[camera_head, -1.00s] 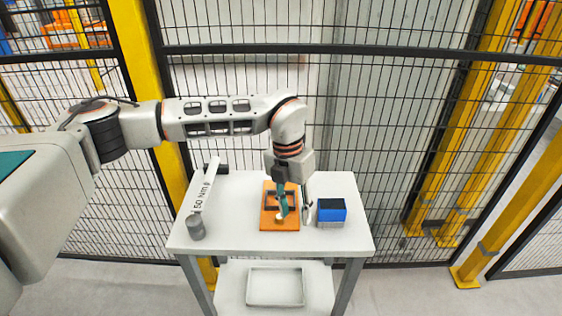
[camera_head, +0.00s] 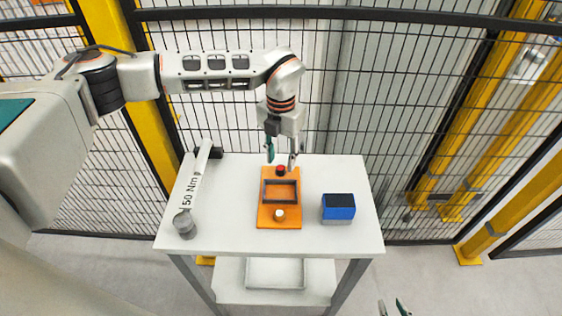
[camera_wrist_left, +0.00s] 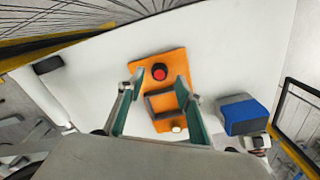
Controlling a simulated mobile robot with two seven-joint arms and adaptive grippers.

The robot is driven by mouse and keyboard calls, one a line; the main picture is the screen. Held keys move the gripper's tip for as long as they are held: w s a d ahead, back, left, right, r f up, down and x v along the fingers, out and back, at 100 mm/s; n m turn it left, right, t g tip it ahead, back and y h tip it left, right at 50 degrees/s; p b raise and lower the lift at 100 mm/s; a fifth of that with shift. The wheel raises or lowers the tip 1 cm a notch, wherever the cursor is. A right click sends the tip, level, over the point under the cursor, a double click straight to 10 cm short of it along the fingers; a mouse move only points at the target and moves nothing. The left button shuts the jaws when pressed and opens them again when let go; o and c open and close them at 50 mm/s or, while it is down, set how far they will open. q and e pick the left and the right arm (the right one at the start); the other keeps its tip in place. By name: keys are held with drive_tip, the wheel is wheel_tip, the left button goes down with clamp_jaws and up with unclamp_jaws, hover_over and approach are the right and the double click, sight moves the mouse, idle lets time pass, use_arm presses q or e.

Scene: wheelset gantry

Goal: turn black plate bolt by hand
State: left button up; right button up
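An orange plate (camera_head: 265,217) lies on the white table and carries a dark rectangular frame (camera_head: 266,200). A red-topped bolt with a dark base (camera_head: 280,169) stands at its far end. A cream-topped bolt (camera_head: 279,214) stands at its near end. I cannot tell which one the task calls the black plate bolt. My left gripper (camera_head: 281,159) is open and empty above the plate's far end. In the left wrist view its fingers are apart on either side of the red-topped bolt (camera_wrist_left: 159,72), without visible grip. My right gripper (camera_head: 393,308) shows only its separated fingertips at the bottom edge.
A torque wrench marked 50 Nm (camera_head: 190,192) lies left on the table (camera_head: 230,235). A blue and black box (camera_head: 338,208) stands right of the plate. A lower shelf holds a white tray (camera_head: 275,272). Mesh fencing (camera_head: 420,60) stands behind the table.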

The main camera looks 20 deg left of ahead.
sight(281, 168)
use_arm(q)
drive_tip(key=shift+f, duration=1.4)
clamp_jaws()
drive_tip(key=shift+m, duration=1.6)
drive_tip(key=shift+w, duration=0.1)
unclamp_jaws()
wheel_tip(281, 168, up, 12)
